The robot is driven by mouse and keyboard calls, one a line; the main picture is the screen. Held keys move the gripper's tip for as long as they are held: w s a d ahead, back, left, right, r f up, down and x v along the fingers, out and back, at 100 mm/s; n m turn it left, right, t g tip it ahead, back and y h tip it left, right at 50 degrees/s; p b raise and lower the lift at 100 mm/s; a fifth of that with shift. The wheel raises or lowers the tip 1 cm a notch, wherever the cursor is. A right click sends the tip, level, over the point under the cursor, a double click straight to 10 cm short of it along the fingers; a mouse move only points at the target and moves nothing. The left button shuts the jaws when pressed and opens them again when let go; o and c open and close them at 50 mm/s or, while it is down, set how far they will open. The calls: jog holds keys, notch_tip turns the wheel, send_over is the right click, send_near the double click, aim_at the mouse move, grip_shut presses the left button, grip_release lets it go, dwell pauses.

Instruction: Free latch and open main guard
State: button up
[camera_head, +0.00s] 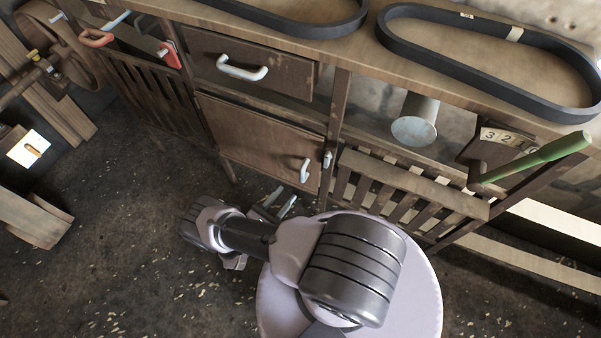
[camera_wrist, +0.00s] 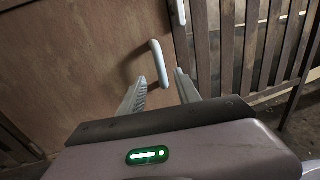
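A brown panel door (camera_head: 255,143) with a white handle (camera_head: 305,170) sits shut in the frame below a drawer. A small pale latch (camera_head: 327,160) is on the post right of the door. My gripper (camera_head: 279,198) is low in front of the door, below the handle. In the wrist view the door (camera_wrist: 85,65) fills the left, and its handle (camera_wrist: 159,64) shows upright between and beyond my open fingers (camera_wrist: 162,84). The latch piece (camera_wrist: 181,12) is at the top edge. The fingers look empty; the exact gap to the handle is unclear.
The drawer (camera_head: 243,72) with a white handle is above the door. A slatted panel (camera_head: 405,190) is right of it, near a green lever (camera_head: 540,156) with a numbered scale. Another slatted panel (camera_head: 150,95) is left. Black belts (camera_head: 480,62) lie on top. The floor at left is mostly clear.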

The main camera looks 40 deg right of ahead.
aim_at(301, 177)
jog(key=d, duration=0.3)
jog(key=w+d, duration=0.1)
jog(key=d, duration=0.3)
jog(key=w+d+b, duration=0.1)
jog(key=d, duration=0.2)
jog(key=shift+w+d, duration=0.1)
jog(key=shift+d, duration=0.3)
jog(key=shift+c, duration=0.4)
grip_shut()
